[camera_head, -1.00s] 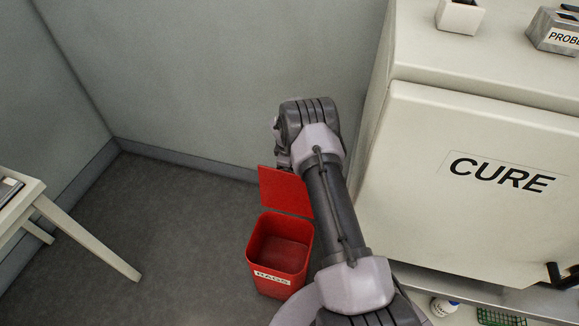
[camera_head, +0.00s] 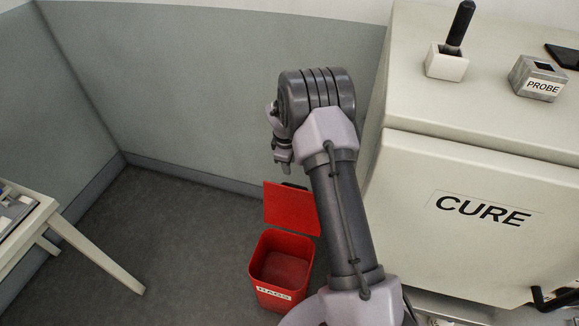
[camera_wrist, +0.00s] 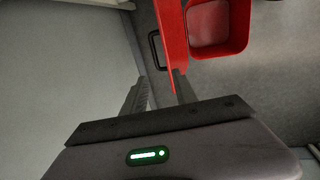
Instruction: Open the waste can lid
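The red waste can (camera_head: 257,270) stands on the floor with a RAGS label on its front, and its inside shows empty. Its red lid (camera_head: 292,208) stands up at the back of the can, so the can is open. In the wrist view the can (camera_wrist: 218,48) and the lid (camera_wrist: 172,35) show, with a black handle (camera_wrist: 152,50) on the lid's outer face. My gripper (camera_head: 283,160) is above the lid, clear of it in the head view. In the wrist view its fingers (camera_wrist: 160,80) are apart with nothing between them.
A large white CURE cabinet (camera_head: 460,240) stands close on the right of my arm, with a white holder (camera_head: 446,64) and a PROBE block (camera_head: 537,78) on top. Grey walls enclose the corner behind. A pale table (camera_head: 75,245) is at left. Floor between is clear.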

